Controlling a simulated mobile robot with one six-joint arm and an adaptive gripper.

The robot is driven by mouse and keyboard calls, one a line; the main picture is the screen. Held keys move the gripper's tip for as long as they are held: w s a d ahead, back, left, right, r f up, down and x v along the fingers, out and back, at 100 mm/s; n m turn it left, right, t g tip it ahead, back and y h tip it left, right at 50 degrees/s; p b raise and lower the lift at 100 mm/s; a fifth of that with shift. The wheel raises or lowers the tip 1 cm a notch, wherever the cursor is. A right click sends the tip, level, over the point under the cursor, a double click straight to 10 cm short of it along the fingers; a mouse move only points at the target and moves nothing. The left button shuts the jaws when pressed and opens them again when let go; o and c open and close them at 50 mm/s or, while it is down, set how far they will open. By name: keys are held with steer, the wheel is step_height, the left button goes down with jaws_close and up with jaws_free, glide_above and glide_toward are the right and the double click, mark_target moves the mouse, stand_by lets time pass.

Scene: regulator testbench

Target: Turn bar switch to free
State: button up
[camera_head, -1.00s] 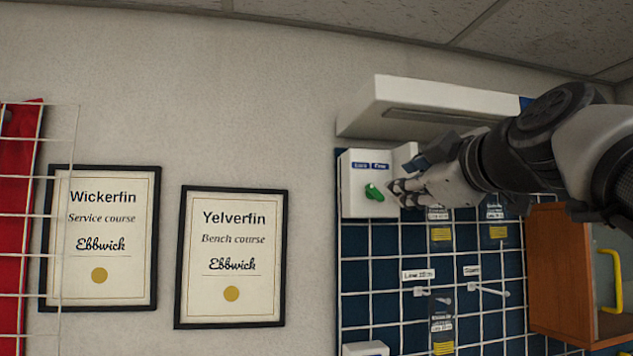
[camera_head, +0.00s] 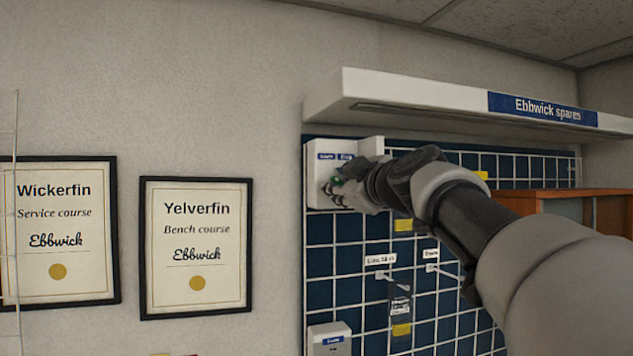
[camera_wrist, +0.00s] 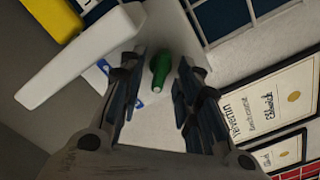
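The bar switch, a green knob (camera_head: 337,181), is on the front of a white box (camera_head: 318,192) at the top left of the blue grid panel. Two small blue labels (camera_head: 336,157) sit above it; the right one seems to read "Free". My gripper (camera_head: 343,192) is at the switch and partly covers it and the box's right side. In the wrist view the green switch (camera_wrist: 160,68) lies between the two fingers of my open gripper (camera_wrist: 158,82), with gaps visible on both sides. The switch looks roughly in line with the fingers there.
A white shelf hood (camera_head: 420,95) labelled "Ebbwick spares" juts out just above the box. A white upright piece (camera_head: 371,146) stands at the box's right. Pegs with tags (camera_head: 385,275) and a lower white box (camera_head: 329,340) are below. Framed certificates (camera_head: 196,247) hang left on the wall.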

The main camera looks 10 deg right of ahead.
steer(key=shift+c, duration=0.3)
jaws_close()
steer(key=shift+m, duration=0.4)
steer(key=m+b, duration=0.1)
steer(key=m, duration=0.4)
steer(key=shift+d+m+b, duration=0.1)
steer(key=shift+m+b, duration=0.3)
steer(key=m, duration=1.1)
steer(key=shift+d, duration=0.2)
steer(key=shift+m, duration=0.3)
steer(key=shift+o, duration=0.3)
jaws_free()
